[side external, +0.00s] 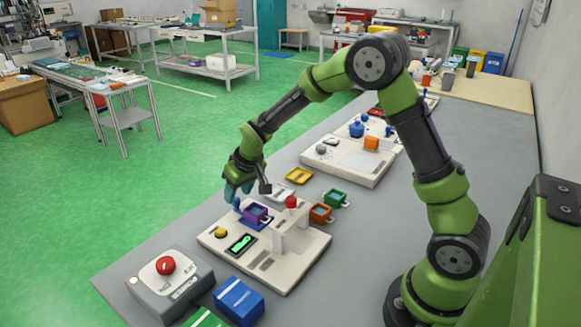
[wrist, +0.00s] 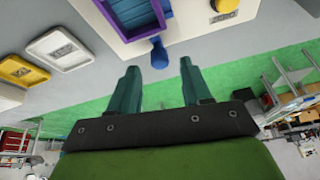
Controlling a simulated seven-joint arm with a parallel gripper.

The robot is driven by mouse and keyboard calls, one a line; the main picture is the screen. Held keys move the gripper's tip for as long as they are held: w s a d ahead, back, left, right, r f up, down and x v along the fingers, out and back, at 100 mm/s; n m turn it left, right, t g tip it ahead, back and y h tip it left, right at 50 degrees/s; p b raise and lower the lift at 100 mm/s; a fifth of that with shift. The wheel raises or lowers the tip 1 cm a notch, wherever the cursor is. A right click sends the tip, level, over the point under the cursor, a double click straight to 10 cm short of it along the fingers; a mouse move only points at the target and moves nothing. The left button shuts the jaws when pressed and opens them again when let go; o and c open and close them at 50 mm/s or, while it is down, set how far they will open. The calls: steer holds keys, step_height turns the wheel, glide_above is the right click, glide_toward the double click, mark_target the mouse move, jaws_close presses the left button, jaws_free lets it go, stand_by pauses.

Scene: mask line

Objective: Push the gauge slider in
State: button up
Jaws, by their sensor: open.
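A white board (side external: 285,276) carries a yellow button, a green-lit display (side external: 241,243), a red ball knob (side external: 291,202) and a purple open box (side external: 256,212). A blue knob (side external: 237,203) sticks out at the board's far left edge, beside the purple box. I cannot tell for sure which part is the gauge slider. My gripper (side external: 238,191) is over that far left edge, with teal fingers pointing down. In the wrist view my gripper (wrist: 159,68) is open and empty. The blue knob (wrist: 157,53) lies just beyond its fingertips, between their lines, next to the purple box (wrist: 135,14).
A grey box with a red button (side external: 165,265) and a blue box (side external: 238,300) stand in front of the board. Yellow (side external: 299,175), green (side external: 335,197) and orange (side external: 321,213) trays lie behind and to the right. A second white board (side external: 345,165) is farther back.

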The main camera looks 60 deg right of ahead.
steer(key=shift+x, duration=1.3)
jaws_close()
